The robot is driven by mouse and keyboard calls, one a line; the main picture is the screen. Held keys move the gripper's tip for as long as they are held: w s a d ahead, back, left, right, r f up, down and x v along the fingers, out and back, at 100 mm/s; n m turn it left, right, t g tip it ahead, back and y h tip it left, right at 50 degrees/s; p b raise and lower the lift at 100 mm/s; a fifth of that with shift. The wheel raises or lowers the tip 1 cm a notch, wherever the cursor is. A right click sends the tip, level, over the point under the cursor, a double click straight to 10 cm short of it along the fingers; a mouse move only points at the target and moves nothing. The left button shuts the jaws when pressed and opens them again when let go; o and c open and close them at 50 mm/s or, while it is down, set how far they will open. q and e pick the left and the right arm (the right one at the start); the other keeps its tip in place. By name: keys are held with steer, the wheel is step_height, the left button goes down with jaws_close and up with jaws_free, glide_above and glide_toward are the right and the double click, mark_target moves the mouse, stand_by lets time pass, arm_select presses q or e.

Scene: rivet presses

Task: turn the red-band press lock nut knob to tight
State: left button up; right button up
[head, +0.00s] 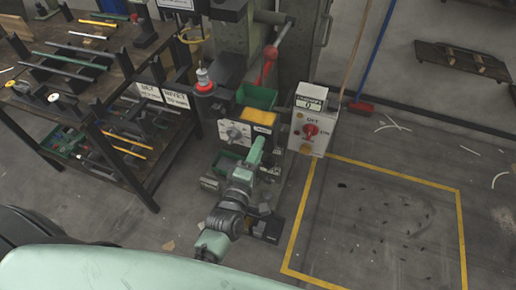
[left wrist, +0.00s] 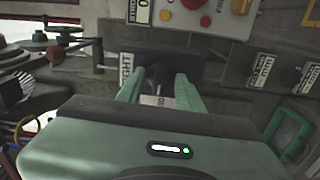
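The press (head: 238,50) stands upright in the middle of the head view, with a red band (head: 204,85) on a part at its left. My left gripper (head: 259,144) is low in front of the press. In the left wrist view, the two green fingers of my left gripper (left wrist: 158,88) are spread apart. A dark round knob (left wrist: 156,74) lies between and beyond the fingertips, with a gap seen on each side. A label reading TIGHT (left wrist: 126,68) is left of it. Another label below it is partly covered. In the head view this knob is hidden or too small to tell.
A control box with a red knob (head: 310,131) is right of the gripper.

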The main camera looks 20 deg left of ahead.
arm_select(q)
jaws_close()
stand_by(0.3)
steer(key=m+p, duration=0.6)
steer(key=m, duration=1.1)
steer(key=shift+p, duration=0.4)
steer(key=shift+f+m, duration=0.1)
steer(key=shift+m, duration=0.2)
